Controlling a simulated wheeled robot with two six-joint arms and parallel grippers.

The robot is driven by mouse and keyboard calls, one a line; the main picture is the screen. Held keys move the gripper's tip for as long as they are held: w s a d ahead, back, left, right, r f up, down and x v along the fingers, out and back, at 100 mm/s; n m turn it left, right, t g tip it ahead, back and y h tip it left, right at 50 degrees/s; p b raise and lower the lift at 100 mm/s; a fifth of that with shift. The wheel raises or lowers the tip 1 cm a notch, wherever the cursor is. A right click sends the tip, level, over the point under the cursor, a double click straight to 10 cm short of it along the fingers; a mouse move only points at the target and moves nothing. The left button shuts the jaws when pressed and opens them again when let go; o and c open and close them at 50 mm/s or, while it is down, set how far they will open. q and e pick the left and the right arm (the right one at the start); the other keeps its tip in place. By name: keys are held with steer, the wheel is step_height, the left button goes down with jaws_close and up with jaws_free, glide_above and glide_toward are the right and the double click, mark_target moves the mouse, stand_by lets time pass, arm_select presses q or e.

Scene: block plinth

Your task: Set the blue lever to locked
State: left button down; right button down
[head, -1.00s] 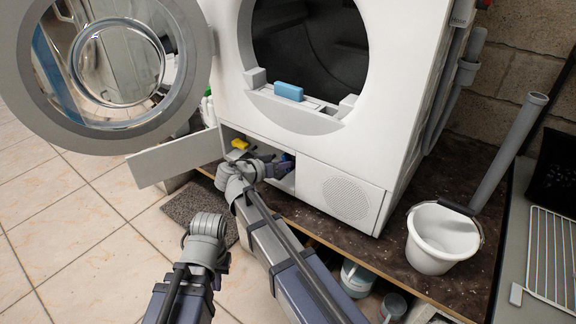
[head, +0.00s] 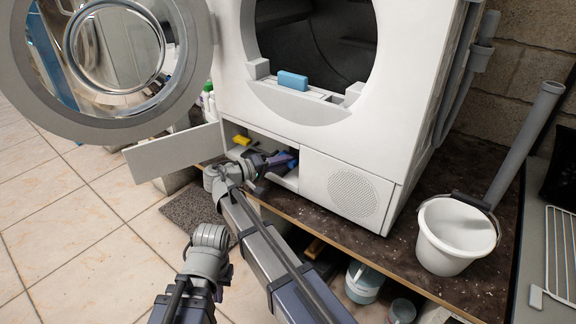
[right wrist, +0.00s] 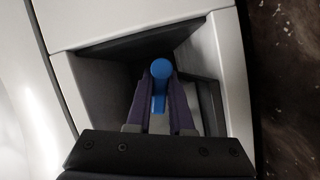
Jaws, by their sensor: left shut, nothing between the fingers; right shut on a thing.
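The blue lever has a round knob (right wrist: 160,68) and a narrow stem in the right wrist view. It stands in a recess in the white machine, and its base is hidden. My right gripper (right wrist: 159,92) is shut on it, with a purple finger on each side. In the head view the right gripper (head: 280,162) reaches into the open low compartment (head: 290,181), and a little blue shows at its fingers. My left gripper (head: 218,292) is low in the foreground, clear of the machine. It is shut and empty; its fingertips are mostly hidden.
A yellow object (head: 241,140) sits in the compartment, left of my right gripper. The compartment's flap (head: 172,156) stands open at the left, below the open round door (head: 190,95). A blue block (head: 292,81) lies on the drum opening's ledge. A white bucket (head: 452,245) stands right.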

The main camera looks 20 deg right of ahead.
steer(key=shift+f+n+h+b, duration=0.3)
steer(key=shift+n+b, duration=0.15)
steer(key=shift+n, duration=0.15)
steer(key=shift+r, duration=0.1)
steer(key=c, duration=1.1)
jaws_free()
